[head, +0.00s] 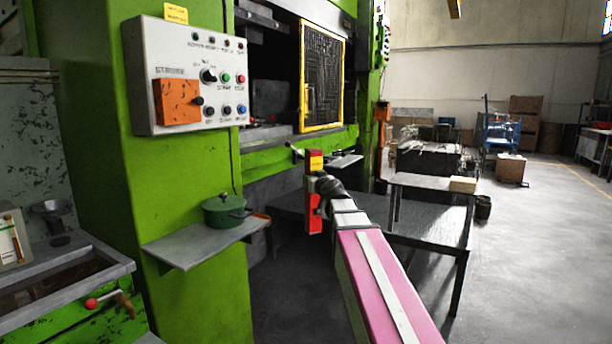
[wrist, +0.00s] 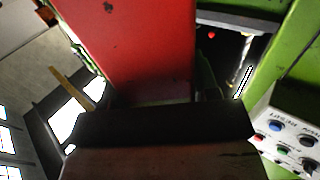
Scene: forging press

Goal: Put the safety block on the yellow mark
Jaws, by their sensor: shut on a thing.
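The safety block (head: 313,215) is a tall red piece with a yellow patch near its top. It is upright or nearly so in the head view, in front of the green press. My gripper (head: 318,184) is shut on it around mid-height and holds it in the air, clear of the shelf and table. In the wrist view the block's red face (wrist: 135,45) fills the upper middle, above the dark gripper (wrist: 160,122). I cannot make out the yellow mark in either view; the press bed is partly hidden.
The press opening has a yellow-framed mesh guard (head: 322,80) at its right. A control panel (head: 190,75) stands out at left. Below it a shelf (head: 205,243) bears a green pot (head: 224,211). A dark table (head: 425,222) stands right of the press. Open floor lies further right.

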